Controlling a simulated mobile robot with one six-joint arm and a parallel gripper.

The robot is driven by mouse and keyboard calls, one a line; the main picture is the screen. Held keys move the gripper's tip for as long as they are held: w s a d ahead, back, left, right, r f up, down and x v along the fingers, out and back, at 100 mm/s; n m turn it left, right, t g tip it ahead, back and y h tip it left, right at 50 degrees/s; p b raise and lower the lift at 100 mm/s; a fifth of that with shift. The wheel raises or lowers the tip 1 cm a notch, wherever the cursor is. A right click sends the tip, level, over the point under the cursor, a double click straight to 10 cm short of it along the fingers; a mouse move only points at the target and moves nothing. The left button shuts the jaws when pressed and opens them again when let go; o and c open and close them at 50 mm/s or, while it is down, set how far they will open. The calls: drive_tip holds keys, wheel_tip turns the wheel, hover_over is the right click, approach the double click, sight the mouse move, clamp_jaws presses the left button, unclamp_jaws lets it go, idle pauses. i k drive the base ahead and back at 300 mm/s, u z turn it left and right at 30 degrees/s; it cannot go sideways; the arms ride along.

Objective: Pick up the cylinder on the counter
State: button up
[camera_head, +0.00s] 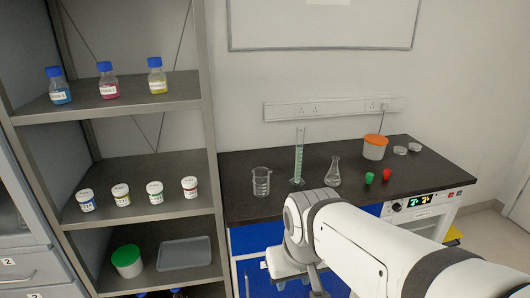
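The cylinder (299,155) is a tall, narrow, clear graduated cylinder with green markings. It stands upright on the black counter (430,180), toward the back, between a beaker and a flask. My arm reaches in from the lower right, in front of the counter. Its wrist is below and in front of the cylinder, apart from it in the picture. My gripper (316,284) shows only in part below the wrist at the bottom edge. Its fingertips are not clear, so I cannot tell whether it is open or shut.
A glass beaker (261,182) stands left of the cylinder, and a conical flask (333,172) stands right. Green (369,178) and red (386,175) small items and an orange-lidded tub (374,148) are farther right. A metal shelf (150,195) with bottles and jars borders the counter's left.

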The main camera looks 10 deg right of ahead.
sight(297, 181)
drive_tip(key=i, duration=1.25)
drive_tip(key=u, duration=0.05)
